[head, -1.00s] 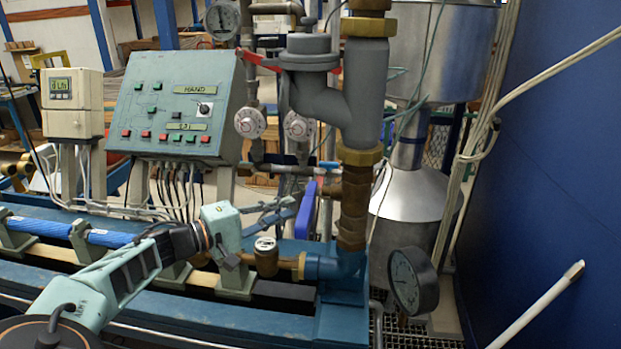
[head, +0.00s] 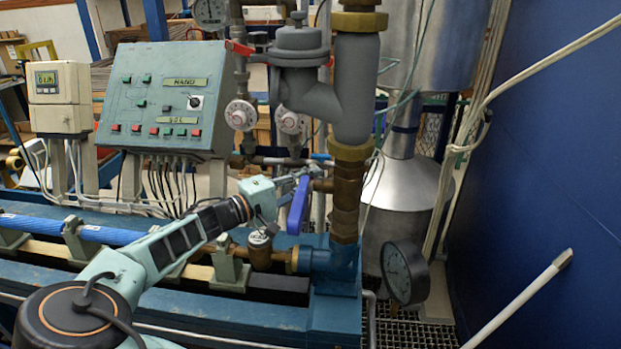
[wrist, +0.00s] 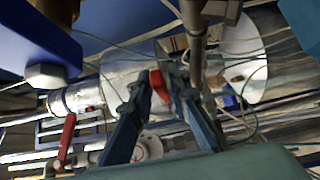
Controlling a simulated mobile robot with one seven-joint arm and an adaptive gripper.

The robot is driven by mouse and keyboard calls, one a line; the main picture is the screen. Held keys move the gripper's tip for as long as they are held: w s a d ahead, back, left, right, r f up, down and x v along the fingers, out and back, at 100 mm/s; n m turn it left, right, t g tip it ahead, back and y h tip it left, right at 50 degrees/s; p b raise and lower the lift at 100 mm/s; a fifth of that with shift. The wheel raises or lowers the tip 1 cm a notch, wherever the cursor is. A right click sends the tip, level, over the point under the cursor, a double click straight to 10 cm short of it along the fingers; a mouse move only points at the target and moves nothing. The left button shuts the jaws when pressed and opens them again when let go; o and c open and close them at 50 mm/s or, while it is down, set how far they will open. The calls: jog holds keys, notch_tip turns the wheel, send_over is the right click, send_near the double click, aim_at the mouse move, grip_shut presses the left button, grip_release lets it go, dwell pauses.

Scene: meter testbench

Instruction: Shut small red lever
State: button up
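A small red lever (wrist: 160,86) shows in the wrist view between the two blue fingers of my gripper (wrist: 160,88). The fingers stand apart, and I cannot tell whether either one touches the lever. In the head view my gripper (head: 303,176) points right, at the top of the blue lever and beside the brown vertical pipe. The small red lever is not clearly visible in the head view, where the gripper and the blue lever cover that spot.
A large blue lever (head: 297,207) hangs just below my fingers. Another red lever (wrist: 66,138) is at the left in the wrist view. A brown pipe (head: 347,200) stands close on the right, and a brass-fitted meter (head: 260,245) is below the gripper. A round gauge (head: 404,272) is at lower right.

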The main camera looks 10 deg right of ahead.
jog(key=shift+c, duration=0.3)
grip_shut()
